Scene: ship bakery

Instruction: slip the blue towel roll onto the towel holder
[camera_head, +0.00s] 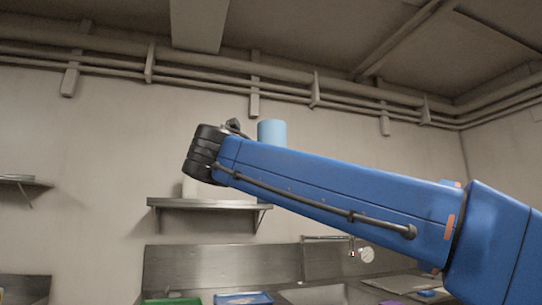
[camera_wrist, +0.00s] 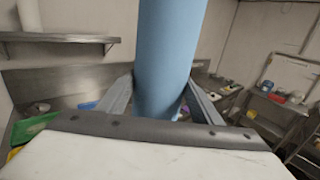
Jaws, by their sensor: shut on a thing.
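The blue towel roll (camera_wrist: 168,50) stands upright between the fingers of my gripper (camera_wrist: 160,100) in the wrist view. The gripper is shut on it, around its lower part. In the head view the top of the roll (camera_head: 272,132) shows above my blue arm; the rest of it and the gripper are hidden behind the arm. I cannot make out the towel holder for sure. A pale upright thing (camera_head: 189,188) on the wall shelf is partly hidden by my wrist, and a pale upright piece (camera_wrist: 29,15) also shows above the shelf in the wrist view.
A metal wall shelf (camera_head: 205,203) is behind my arm, above a steel counter with a backsplash (camera_head: 190,268). Green (camera_head: 172,301) and blue (camera_head: 243,299) trays lie there, left of a sink and tap (camera_head: 327,238). Pipes run high along the wall. A rack (camera_wrist: 268,112) stands at right in the wrist view.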

